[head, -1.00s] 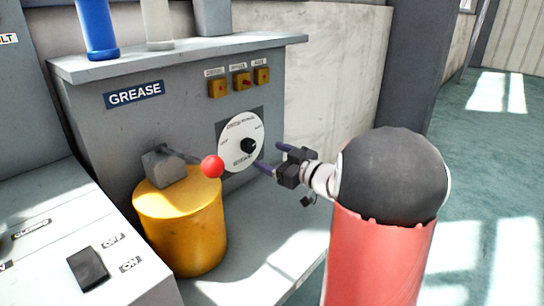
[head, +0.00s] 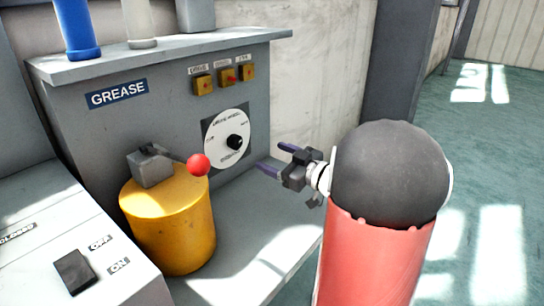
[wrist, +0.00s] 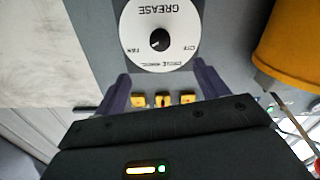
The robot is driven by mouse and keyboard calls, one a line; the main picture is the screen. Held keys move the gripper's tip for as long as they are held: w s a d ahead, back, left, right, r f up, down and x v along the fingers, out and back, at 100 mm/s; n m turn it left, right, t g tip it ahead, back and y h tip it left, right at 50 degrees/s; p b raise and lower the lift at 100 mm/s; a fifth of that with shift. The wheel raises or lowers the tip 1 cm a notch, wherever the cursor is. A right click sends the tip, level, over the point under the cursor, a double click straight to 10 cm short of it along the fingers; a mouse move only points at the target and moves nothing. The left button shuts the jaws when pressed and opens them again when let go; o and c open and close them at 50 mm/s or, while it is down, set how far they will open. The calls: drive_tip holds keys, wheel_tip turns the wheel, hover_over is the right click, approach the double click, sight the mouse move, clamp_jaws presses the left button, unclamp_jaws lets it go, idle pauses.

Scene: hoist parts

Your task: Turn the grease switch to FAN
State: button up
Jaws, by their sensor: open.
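The grease switch is a black knob (head: 235,142) on a round white dial (head: 222,152), set in a dark square plate on the grey GREASE panel. In the wrist view the knob (wrist: 159,40) shows upside down, with FAN at the left of the dial (wrist: 180,55) and OFF at the right. I cannot make out which label the knob points to. My gripper (head: 273,158) is open and empty, to the right of the dial and apart from it. In the wrist view its two fingers (wrist: 160,74) stand either side of the dial's lower edge.
A yellow cylinder (head: 170,225) with a red-balled lever (head: 199,165) stands left of the dial. Several small yellow switch boxes (head: 227,76) sit above it. A white box with an OFF/ON switch (head: 74,272) is at lower left. The grey ledge (head: 270,235) has bare room.

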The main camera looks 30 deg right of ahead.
drive_tip(key=shift+s+d+r, duration=0.25)
drive_tip(key=shift+s+d, duration=0.1)
drive_tip(key=shift+s, duration=0.5)
drive_tip(key=shift+s+d+r, duration=0.3)
drive_tip(key=shift+s, duration=0.55)
drive_tip(key=shift+s+d+r, duration=0.25)
drive_tip(key=shift+s+d, duration=0.1)
drive_tip(key=shift+s, duration=0.5)
